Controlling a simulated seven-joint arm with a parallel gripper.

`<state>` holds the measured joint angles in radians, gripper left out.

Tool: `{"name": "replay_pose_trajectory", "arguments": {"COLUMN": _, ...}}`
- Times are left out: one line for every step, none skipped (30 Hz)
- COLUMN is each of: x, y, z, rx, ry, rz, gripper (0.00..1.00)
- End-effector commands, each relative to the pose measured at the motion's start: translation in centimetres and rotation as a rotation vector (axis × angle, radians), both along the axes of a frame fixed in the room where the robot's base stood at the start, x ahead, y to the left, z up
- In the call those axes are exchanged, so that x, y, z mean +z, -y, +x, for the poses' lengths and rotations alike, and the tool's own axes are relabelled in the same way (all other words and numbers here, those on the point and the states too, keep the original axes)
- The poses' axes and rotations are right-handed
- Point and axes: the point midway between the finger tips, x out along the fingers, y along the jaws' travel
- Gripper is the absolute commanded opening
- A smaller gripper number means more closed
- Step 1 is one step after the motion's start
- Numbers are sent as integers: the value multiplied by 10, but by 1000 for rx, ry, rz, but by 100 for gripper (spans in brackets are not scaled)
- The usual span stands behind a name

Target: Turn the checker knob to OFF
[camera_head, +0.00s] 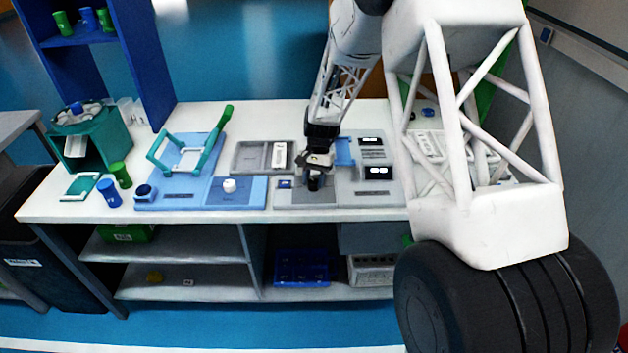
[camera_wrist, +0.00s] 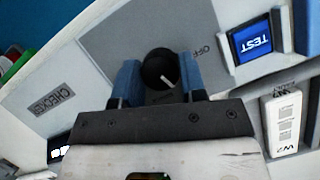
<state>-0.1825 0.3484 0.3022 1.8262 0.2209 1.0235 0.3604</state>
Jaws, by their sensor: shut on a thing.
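The checker knob (camera_wrist: 157,66) is round and black with a white pointer line. It sits on a grey panel (camera_wrist: 115,42) between my gripper's two blue fingers (camera_wrist: 158,82) in the wrist view. The pointer line slants toward the lower right of that picture. The OFF label (camera_wrist: 197,54) is printed to the right of the knob, and the line does not point straight at it. My gripper is shut on the knob. In the head view my gripper (camera_head: 314,172) reaches down to the checker panel, and the dark knob (camera_head: 313,184) shows just below it.
A blue TEST button (camera_wrist: 254,42) and a white W2 unit (camera_wrist: 283,122) lie to the right in the wrist view. A CHECKER label (camera_wrist: 52,99) is at the left. The white bench (camera_head: 60,208) also holds a blue fixture with a teal frame (camera_head: 190,158) and a white knob (camera_head: 229,185).

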Motion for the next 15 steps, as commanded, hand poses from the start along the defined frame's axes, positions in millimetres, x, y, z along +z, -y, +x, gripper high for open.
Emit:
{"name": "replay_pose_trajectory", "arguments": {"x": 0, "y": 0, "z": 0, "rx": 44, "ry": 1, "rz": 0, "gripper": 15}}
{"name": "replay_pose_trajectory", "arguments": {"x": 0, "y": -1, "z": 0, "rx": 73, "ry": 1, "rz": 0, "gripper": 15}}
{"name": "replay_pose_trajectory", "arguments": {"x": 0, "y": -1, "z": 0, "rx": 112, "ry": 1, "rz": -1, "gripper": 15}}
{"name": "replay_pose_trajectory", "arguments": {"x": 0, "y": -1, "z": 0, "rx": 140, "ry": 1, "rz": -1, "gripper": 15}}
{"name": "replay_pose_trajectory", "arguments": {"x": 1, "y": -1, "z": 0, "rx": 169, "ry": 1, "rz": -1, "gripper": 15}}
{"name": "replay_pose_trajectory", "arguments": {"x": 0, "y": -1, "z": 0, "rx": 207, "ry": 1, "rz": 0, "gripper": 15}}
{"name": "replay_pose_trajectory", "arguments": {"x": 0, "y": -2, "z": 0, "rx": 235, "ry": 1, "rz": 0, "gripper": 15}}
{"name": "replay_pose_trajectory", "arguments": {"x": 0, "y": -2, "z": 0, "rx": 264, "ry": 2, "rz": -1, "gripper": 15}}
{"name": "replay_pose_trajectory", "arguments": {"x": 1, "y": -2, "z": 0, "rx": 302, "ry": 2, "rz": 0, "gripper": 15}}
{"name": "replay_pose_trajectory", "arguments": {"x": 1, "y": -2, "z": 0, "rx": 330, "ry": 2, "rz": -1, "gripper": 15}}
{"name": "replay_pose_trajectory", "arguments": {"x": 1, "y": -2, "z": 0, "rx": 358, "ry": 2, "rz": 0, "gripper": 15}}
{"name": "replay_pose_trajectory", "arguments": {"x": 1, "y": -2, "z": 0, "rx": 396, "ry": 2, "rz": -1, "gripper": 15}}
{"name": "replay_pose_trajectory", "arguments": {"x": 1, "y": -2, "z": 0, "rx": 425, "ry": 1, "rz": -1, "gripper": 15}}
{"name": "replay_pose_trajectory", "arguments": {"x": 0, "y": -2, "z": 0, "rx": 454, "ry": 1, "rz": 0, "gripper": 15}}
{"name": "replay_pose_trajectory", "arguments": {"x": 1, "y": -2, "z": 0, "rx": 493, "ry": 1, "rz": 0, "gripper": 15}}
